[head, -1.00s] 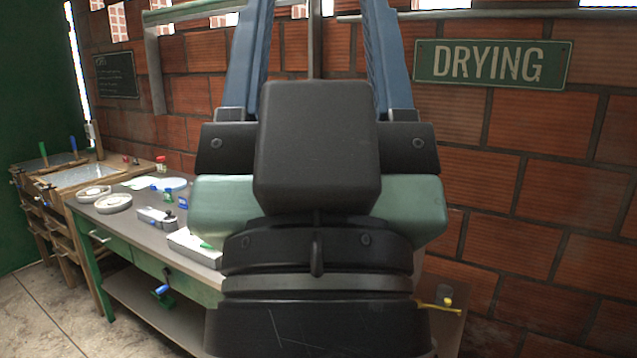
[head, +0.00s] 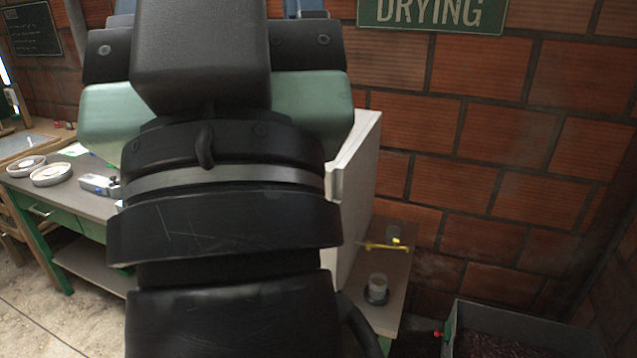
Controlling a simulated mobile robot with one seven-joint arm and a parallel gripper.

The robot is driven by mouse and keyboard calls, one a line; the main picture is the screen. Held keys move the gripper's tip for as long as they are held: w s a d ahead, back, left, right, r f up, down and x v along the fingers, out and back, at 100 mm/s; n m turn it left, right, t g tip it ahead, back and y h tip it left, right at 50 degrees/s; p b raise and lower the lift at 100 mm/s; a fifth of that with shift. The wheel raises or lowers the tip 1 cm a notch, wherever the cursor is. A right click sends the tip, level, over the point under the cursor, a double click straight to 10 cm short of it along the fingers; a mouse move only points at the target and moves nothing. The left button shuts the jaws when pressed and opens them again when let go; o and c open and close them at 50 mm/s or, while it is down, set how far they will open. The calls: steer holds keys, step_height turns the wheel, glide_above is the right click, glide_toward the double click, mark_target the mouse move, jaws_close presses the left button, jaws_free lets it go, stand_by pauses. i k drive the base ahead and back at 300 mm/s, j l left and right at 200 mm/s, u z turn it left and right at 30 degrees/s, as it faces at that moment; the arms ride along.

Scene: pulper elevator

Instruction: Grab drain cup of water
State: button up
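A small clear cup (head: 377,284) with a dark base stands upright on a narrow side table at the lower centre-right. It looks like the drain cup; I cannot tell whether it holds water. A yellow-handled tap (head: 388,246) sticks out just above and behind it. Nothing held is visible.
A white box-shaped unit (head: 360,165) stands right behind my arm, beside the cup. A grey bin with dark contents (head: 520,318) is at the lower right. A workbench (head: 85,203) with round dishes is at left. A brick wall (head: 480,150) closes the back.

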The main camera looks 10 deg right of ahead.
mark_target(378, 281)
steer(key=i+z, duration=0.15)
steer(key=z, duration=0.95)
steer(key=i+j+z, duration=0.4)
steer(key=j, duration=0.2)
steer(key=i+j+z, duration=0.45)
steer(key=j, duration=0.35)
steer(key=i+j+z, duration=0.2)
steer(key=j, duration=0.2)
steer(key=i+j, duration=0.1)
steer(key=j, duration=0.35)
